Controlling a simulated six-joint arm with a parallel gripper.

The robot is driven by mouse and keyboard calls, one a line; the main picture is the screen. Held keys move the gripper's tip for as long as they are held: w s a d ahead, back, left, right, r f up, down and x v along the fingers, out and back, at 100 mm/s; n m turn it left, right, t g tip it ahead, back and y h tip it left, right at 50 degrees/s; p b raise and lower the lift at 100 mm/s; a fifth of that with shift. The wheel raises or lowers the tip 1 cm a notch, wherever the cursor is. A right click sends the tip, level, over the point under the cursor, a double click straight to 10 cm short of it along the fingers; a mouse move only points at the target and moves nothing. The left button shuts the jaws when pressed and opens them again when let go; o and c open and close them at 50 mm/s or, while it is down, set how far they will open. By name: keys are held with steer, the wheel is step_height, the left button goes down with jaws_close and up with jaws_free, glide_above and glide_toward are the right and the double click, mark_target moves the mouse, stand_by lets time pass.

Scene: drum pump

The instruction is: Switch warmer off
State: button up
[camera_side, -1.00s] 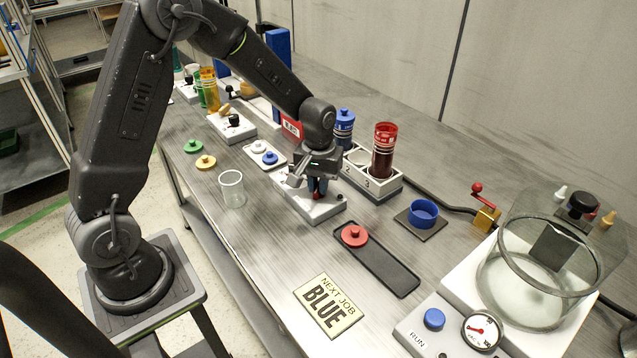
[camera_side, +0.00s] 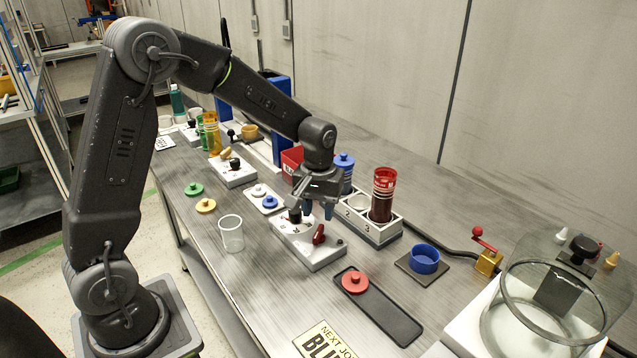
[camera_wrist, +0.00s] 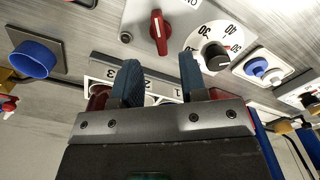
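The warmer control box (camera_side: 322,258) is a white panel on the bench. It carries a red switch handle (camera_side: 318,234) and a black dial knob (camera_side: 294,215). In the wrist view the red handle (camera_wrist: 159,32) lies nearly upright in the picture. The dial (camera_wrist: 213,55) beside it has a numbered face showing 30 and 40. Switch lettering is cut off at the top edge, so I cannot read the setting. A small dark round lamp (camera_wrist: 126,37) sits by the handle. My gripper (camera_side: 318,210) is open and empty above the box, clear of the handle; its blue fingers (camera_wrist: 160,72) are apart.
A clear glass (camera_side: 231,233) is to the left, and a black tray with a red lid (camera_side: 354,281) is in front. A blue cup (camera_side: 424,259) sits to the right.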

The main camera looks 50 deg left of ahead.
mark_target(318, 232)
step_height(318, 232, up, 8)
stand_by(0.5)
steer(key=s+d+r+m+t, duration=0.2)
steer(key=s+d+r+m, duration=0.1)
steer(key=s, duration=0.7)
steer(key=s+d+r+m+t, duration=0.3)
steer(key=s+m, duration=0.1)
steer(key=s, duration=0.6)
steer(key=shift+s+r+t, duration=0.3)
steer(key=shift+r, duration=0.05)
